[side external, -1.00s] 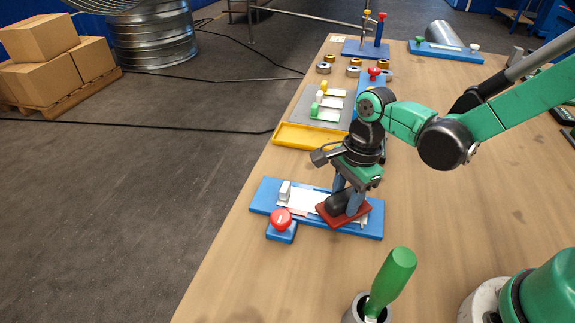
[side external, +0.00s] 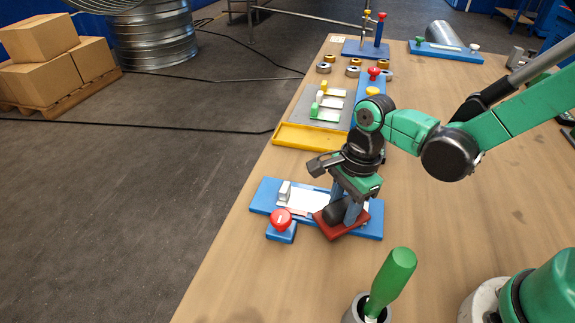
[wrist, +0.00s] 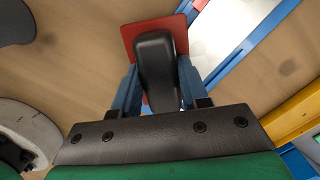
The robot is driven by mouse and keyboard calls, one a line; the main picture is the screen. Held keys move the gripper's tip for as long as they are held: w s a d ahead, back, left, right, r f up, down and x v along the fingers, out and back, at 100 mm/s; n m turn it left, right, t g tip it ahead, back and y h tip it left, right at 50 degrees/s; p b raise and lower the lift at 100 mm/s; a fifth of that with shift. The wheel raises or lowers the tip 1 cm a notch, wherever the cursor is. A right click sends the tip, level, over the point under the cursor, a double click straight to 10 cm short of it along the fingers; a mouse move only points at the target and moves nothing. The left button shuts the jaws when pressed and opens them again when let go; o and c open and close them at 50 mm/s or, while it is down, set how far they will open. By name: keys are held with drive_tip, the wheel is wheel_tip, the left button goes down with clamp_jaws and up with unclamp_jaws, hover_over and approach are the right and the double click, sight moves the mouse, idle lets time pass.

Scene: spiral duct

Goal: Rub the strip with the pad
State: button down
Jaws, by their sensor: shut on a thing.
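The pad is a dark red plate (side external: 329,229) with a black grip (wrist: 155,62) on top. My gripper (side external: 342,207) is shut on the black grip, its two blue fingers on either side of it. The pad is over the right front part of the blue board (side external: 262,199) that carries the pale strip (side external: 302,202). The pad hides part of the strip, and I cannot tell whether it touches it. In the wrist view the red plate (wrist: 181,35) overlaps the edge of the board, and the pale strip (wrist: 213,30) shows beside it.
A red knob (side external: 281,219) on a small blue base stands at the board's front left. A yellow tray (side external: 302,136) lies behind the board. A green-handled tool (side external: 390,280) stands in a holder at the front.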

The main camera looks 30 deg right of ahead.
drive_tip(key=shift+s+a+r, duration=0.1)
drive_tip(key=shift+s+a, duration=0.15)
drive_tip(key=shift+r, duration=4)
drive_tip(key=shift+f, duration=0.25)
